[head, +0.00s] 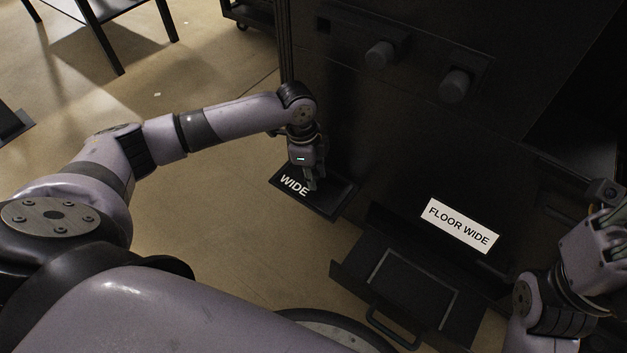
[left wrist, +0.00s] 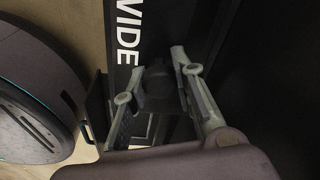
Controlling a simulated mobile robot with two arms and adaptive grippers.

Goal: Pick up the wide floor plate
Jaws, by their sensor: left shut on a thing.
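The wide floor plate (head: 337,202) is a flat black plate marked WIDE in white, left of the dark rack's front. It also shows in the left wrist view (left wrist: 160,22). My left gripper (head: 311,184) is above the plate and shut on its dark knob-like handle; in the left wrist view the fingers (left wrist: 157,82) stand on both sides of it. I cannot tell whether the plate touches the floor. My right gripper (head: 597,245) is at the right edge, partly cut off; its fingers do not show clearly.
A black tray (head: 372,283) with a handle is in front of the rack, below a white FLOOR WIDE label (head: 461,225). The dark rack (head: 400,130) with two knobs rises behind. A black table (head: 108,45) stands far left. Open floor is on the left.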

